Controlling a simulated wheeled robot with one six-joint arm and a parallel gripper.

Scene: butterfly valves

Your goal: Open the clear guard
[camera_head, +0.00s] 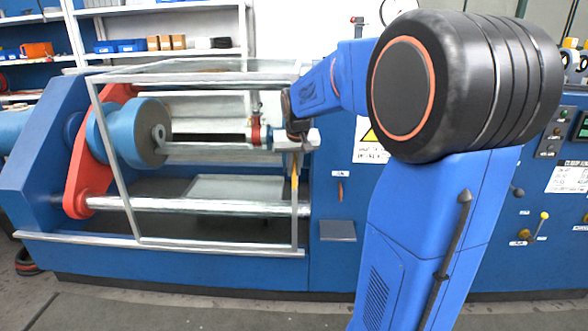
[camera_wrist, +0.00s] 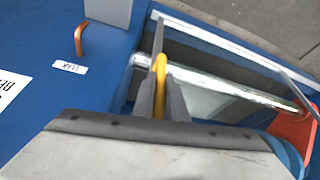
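The clear guard (camera_head: 121,177) is a see-through panel in a grey metal frame. It stands down across the front of the blue machine's working bay in the head view. A yellow handle (camera_head: 294,174) sits upright on its right frame post. My gripper (camera_head: 295,152) is at the upper part of this handle. In the wrist view my gripper's two dark fingers (camera_wrist: 163,85) lie on either side of the yellow handle (camera_wrist: 160,70), with little or no gap. The fingers look shut on it, and they hide its lower part.
Behind the guard are a blue-grey chuck (camera_head: 150,133), a red arm (camera_head: 85,170) and a shiny bar (camera_head: 200,206). An orange lever (camera_head: 340,191) and a grey box (camera_head: 338,231) are on the machine's front to the right. Grey floor (camera_head: 200,312) lies in front.

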